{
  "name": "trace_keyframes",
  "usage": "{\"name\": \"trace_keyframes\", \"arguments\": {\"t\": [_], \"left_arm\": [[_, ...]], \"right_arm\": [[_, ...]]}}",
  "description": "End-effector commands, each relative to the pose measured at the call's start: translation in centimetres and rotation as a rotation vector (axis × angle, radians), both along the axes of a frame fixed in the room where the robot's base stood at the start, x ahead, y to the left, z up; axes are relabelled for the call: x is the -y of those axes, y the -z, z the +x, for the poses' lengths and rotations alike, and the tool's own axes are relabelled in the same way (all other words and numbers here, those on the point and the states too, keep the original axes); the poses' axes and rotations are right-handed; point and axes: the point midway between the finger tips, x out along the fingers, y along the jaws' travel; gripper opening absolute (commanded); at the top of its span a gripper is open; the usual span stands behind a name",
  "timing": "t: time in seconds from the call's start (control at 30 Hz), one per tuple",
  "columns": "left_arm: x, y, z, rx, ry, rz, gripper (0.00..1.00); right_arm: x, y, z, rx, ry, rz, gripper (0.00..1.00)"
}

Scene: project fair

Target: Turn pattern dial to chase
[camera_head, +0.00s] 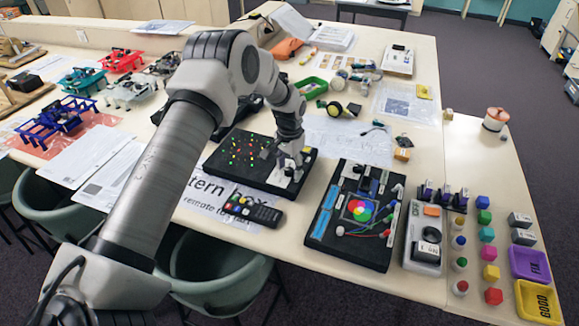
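The pattern box (222,161) is a flat black panel with red, green and yellow lights, lying on the table near the middle of the head view. My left arm comes in from the lower left and reaches over it. My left gripper (292,172) points down at the right part of the panel, over a pale piece there. The pattern dial cannot be made out; the gripper may be covering it. Whether the fingers touch anything is too small to tell. My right gripper is not in view.
A dark remote (252,209) lies on a printed sheet in front of the box. A second black board (322,239) with a coloured disc stands to the right. Several small coloured pieces and purple (530,264) and yellow (537,302) trays are farther right. Green chairs (215,285) stand at the front edge.

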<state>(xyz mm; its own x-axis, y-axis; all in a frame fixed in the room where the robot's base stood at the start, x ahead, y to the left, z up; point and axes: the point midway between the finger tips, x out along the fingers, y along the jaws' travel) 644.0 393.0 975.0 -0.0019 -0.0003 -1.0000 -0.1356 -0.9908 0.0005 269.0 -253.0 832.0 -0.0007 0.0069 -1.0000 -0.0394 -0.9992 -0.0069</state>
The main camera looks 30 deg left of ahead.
Motion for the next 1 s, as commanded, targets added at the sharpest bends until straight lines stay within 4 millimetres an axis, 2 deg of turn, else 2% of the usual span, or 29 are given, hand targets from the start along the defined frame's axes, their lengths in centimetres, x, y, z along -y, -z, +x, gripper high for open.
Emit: {"name": "trace_keyframes", "arguments": {"t": [0.17,0.27,0.5,0.6,0.73,1.0], "left_arm": [[0.0,-1.0,0.1,0.003,0.001,0.001,0.56],[0.0,-2.9,0.1,0.004,0.001,0.000,0.56],[0.0,-9.0,0.2,0.004,0.000,0.000,0.56],[0.0,-10.8,0.2,0.001,0.000,0.000,0.56],[0.0,-11.8,0.1,-0.001,0.000,0.000,0.56],[0.0,-11.9,0.1,-0.001,0.000,0.000,0.56]], "right_arm": [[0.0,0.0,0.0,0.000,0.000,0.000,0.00],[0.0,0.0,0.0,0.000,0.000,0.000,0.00],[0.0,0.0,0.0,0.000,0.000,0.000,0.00],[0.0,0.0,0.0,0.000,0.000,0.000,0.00],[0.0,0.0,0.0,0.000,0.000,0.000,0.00],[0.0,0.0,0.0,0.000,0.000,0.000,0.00]]}}
